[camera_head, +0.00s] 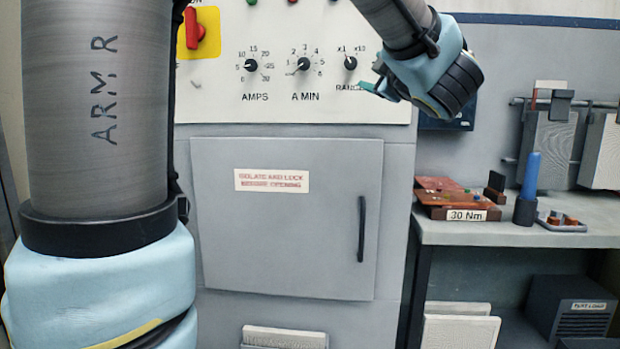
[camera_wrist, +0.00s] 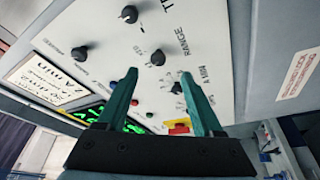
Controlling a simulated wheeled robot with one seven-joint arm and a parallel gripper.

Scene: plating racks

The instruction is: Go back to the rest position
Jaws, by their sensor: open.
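My gripper (camera_wrist: 162,98) shows in the wrist view with its two green fingers spread apart and nothing between them. The white control panel (camera_wrist: 140,45) lies beyond the fingertips, with black knobs and a red switch on yellow. In the head view my arm comes down from the top, and its wrist is in front of the panel's right edge. The gripper's green fingers (camera_head: 378,82) show only in part there, near the RANGE knob (camera_head: 350,63). I cannot tell from this view whether they touch the panel.
A grey cabinet door (camera_head: 290,220) with a black handle is below the panel. At right, a bench (camera_head: 520,235) bears a brown 30 Nm block (camera_head: 450,197) and a blue-handled tool (camera_head: 529,180). Racks (camera_head: 550,145) hang behind it. A dark box (camera_head: 572,308) sits below.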

